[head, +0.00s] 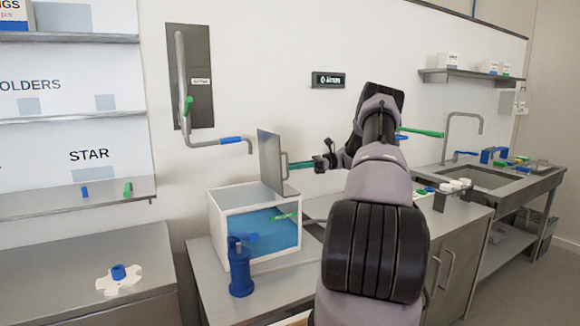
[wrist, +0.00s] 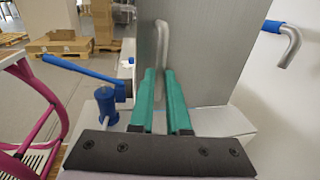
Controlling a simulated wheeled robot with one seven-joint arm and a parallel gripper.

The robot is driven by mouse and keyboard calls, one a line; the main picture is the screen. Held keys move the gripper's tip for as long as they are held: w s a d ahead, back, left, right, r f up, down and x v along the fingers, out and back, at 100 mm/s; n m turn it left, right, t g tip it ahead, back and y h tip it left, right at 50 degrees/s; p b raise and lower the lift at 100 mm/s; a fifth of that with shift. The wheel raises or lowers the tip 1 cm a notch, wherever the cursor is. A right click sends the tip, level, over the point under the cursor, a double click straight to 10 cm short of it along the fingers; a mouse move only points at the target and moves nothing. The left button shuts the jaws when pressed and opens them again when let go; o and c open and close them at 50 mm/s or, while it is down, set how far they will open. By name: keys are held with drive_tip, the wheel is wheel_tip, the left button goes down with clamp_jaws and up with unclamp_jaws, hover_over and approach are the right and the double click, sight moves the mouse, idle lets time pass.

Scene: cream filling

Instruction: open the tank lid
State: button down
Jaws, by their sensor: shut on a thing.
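The tank (head: 226,222) is a white-framed box with blue inside, on the steel counter left of my arm. Its grey metal lid (head: 270,160) stands upright above the tank's right part; in the wrist view the lid (wrist: 212,50) fills the upper middle. A bent metal handle (wrist: 161,45) is on the lid's face. My gripper (head: 288,166) has green fingers and reaches the lid from the right. In the wrist view my gripper (wrist: 161,75) is shut on the handle, one finger on each side of it.
A blue pump-like fitting (head: 241,270) stands at the tank's front; it also shows in the wrist view (wrist: 106,104). A pipe with a blue sleeve (head: 231,140) hangs on the wall above the tank. A sink (head: 478,178) is at the right.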

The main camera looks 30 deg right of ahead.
drive_tip(key=shift+d+f+y, duration=0.3)
drive_tip(key=shift+d+y, duration=0.15)
drive_tip(key=shift+y, duration=0.05)
drive_tip(key=c, duration=0.9)
unclamp_jaws()
drive_tip(key=d, duration=0.3)
drive_tip(key=s+d, duration=0.1)
drive_tip(key=d, duration=0.6)
drive_tip(key=shift+s+d+f, duration=0.25)
drive_tip(key=shift+s+d, duration=0.1)
